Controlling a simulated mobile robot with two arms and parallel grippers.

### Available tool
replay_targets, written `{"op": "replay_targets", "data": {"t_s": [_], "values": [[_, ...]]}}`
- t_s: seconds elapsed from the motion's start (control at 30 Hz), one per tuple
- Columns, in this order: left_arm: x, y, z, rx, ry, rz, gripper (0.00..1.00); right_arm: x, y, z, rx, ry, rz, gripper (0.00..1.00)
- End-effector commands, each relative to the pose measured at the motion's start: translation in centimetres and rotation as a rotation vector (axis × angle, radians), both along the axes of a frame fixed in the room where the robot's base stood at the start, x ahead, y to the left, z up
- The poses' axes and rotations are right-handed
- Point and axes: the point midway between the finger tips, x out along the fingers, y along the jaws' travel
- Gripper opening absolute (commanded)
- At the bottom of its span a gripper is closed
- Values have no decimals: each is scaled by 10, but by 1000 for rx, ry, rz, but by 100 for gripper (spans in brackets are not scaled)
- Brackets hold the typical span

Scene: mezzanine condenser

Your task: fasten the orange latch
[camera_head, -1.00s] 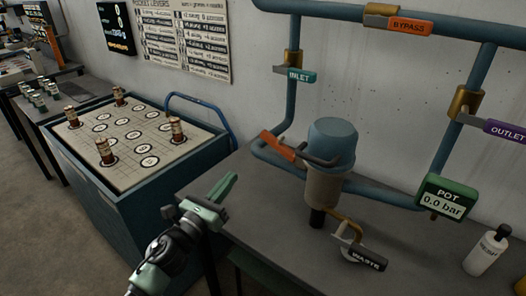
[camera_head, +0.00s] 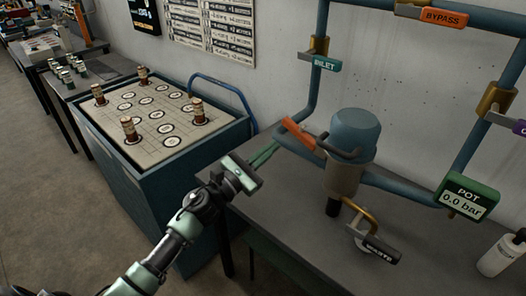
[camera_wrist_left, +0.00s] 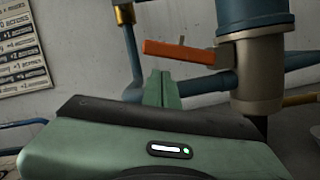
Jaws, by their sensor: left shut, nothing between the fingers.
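The orange latch (camera_head: 297,134) is a short orange handle at the left side of the blue-capped pot (camera_head: 354,136), sloping down to the right. In the left wrist view the latch (camera_wrist_left: 178,51) lies nearly level, reaching left from the pot (camera_wrist_left: 258,75). My left gripper (camera_head: 270,149) is just left of and below the latch, over the bench's back-left corner. Its green fingers are shut with nothing between them. In the left wrist view the fingertips (camera_wrist_left: 161,76) are below the latch, and I cannot tell whether they touch it. My right gripper is not in view.
Blue pipes carry the green inlet handle (camera_head: 327,63) and orange bypass handle (camera_head: 443,17). The waste valve (camera_head: 381,250) and pressure display (camera_head: 467,197) are right of the pot. A white bottle (camera_head: 500,255) stands at right. A blue cabinet (camera_head: 180,180) borders the bench.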

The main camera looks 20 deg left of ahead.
Motion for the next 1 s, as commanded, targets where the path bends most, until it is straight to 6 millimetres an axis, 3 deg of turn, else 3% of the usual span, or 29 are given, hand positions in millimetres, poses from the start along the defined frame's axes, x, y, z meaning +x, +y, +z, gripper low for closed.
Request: {"op": "replay_targets", "data": {"t_s": [0.1,0.33,0.77,1.0], "values": [[20,-9,9,-2,-1,0,0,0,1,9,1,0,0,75],[41,-19,11,0,0,0,0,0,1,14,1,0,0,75],[44,-21,11,1,0,-1,0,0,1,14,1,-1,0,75],[44,-11,13,42,-14,1,0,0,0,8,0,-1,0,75]]}}
